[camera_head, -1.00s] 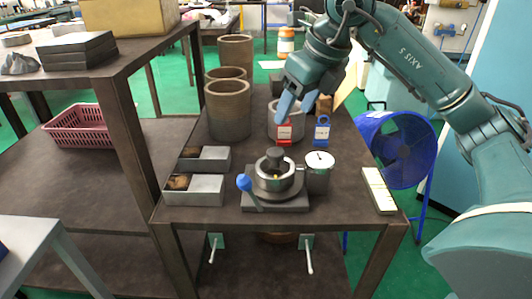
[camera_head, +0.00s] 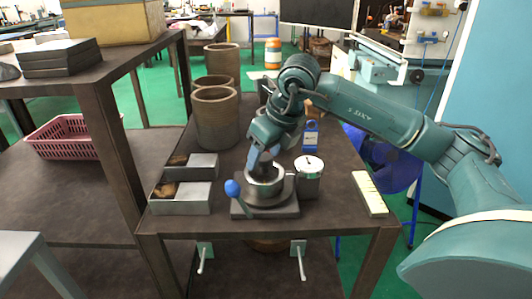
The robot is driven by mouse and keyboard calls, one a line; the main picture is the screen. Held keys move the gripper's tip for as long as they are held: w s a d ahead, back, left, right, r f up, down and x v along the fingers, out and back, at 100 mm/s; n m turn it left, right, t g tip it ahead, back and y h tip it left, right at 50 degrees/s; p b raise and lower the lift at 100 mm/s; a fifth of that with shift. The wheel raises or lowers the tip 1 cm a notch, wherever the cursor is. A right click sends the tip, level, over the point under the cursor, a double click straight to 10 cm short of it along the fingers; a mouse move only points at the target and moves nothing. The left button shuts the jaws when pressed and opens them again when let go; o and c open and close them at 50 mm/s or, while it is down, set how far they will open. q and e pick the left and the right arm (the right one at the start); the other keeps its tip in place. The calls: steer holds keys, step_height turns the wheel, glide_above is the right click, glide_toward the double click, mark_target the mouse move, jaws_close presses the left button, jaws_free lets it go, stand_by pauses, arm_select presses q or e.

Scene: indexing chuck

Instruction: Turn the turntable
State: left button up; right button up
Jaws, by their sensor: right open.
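The turntable, a round grey metal chuck (camera_head: 265,196), sits on a square dark base plate (camera_head: 266,211) near the front of the brown table. A lever with a blue ball knob (camera_head: 233,188) sticks out at its left front. My right gripper (camera_head: 262,164) points down at the top of the chuck, with its fingers at the dark central part, which they largely hide. The gripper is open. I cannot tell whether the fingers touch the chuck. My left gripper is not in view.
Tall brown cylinders (camera_head: 217,120) and a blue tag (camera_head: 310,136) stand behind. The table's front edge is near.

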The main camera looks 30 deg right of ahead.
steer(key=shift+c, duration=0.4)
steer(key=c, duration=0.9)
